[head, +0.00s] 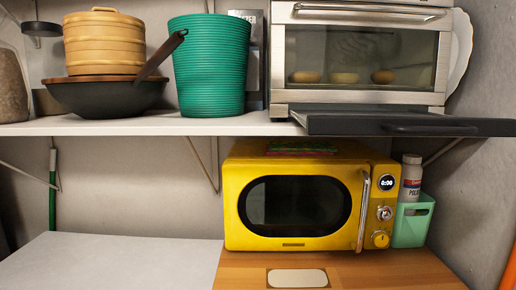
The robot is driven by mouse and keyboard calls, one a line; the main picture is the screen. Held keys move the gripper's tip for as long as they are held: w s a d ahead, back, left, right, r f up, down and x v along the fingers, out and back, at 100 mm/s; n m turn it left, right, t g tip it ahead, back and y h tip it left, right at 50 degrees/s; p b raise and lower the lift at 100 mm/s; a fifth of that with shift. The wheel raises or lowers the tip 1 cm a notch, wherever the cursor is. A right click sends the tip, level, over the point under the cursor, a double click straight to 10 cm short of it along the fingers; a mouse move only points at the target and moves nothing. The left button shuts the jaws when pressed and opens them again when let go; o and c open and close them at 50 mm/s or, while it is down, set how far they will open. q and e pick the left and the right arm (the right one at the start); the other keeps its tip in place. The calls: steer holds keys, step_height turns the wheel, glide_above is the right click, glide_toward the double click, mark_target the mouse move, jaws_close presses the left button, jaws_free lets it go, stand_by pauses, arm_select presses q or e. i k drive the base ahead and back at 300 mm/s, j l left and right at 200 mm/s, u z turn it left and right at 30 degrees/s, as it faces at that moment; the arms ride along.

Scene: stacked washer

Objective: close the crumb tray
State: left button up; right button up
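The crumb tray (410,125) is a flat dark tray with a handle slot near its front. It sticks out from under the steel toaster oven (365,55), past the front edge of the shelf. The oven's glass door is shut, and several round rolls show behind the glass. Neither of my grippers is in the head view.
The white upper shelf (130,125) holds a dark wok (105,98), a bamboo steamer (104,45) and a green ribbed bin (212,70). Below, a yellow microwave (295,205) and a mint caddy (412,225) stand on a wooden top. A white surface (110,262) at lower left is clear.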

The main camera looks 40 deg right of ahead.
mark_target(412, 123)
steer(key=z, duration=0.4)
steer(key=k+l+z, duration=0.1)
steer(key=z, duration=0.35)
steer(key=l+z, duration=0.1)
steer(key=z, duration=0.3)
steer(key=l+z, duration=0.1)
steer(key=z, duration=0.35)
steer(key=k, duration=0.05)
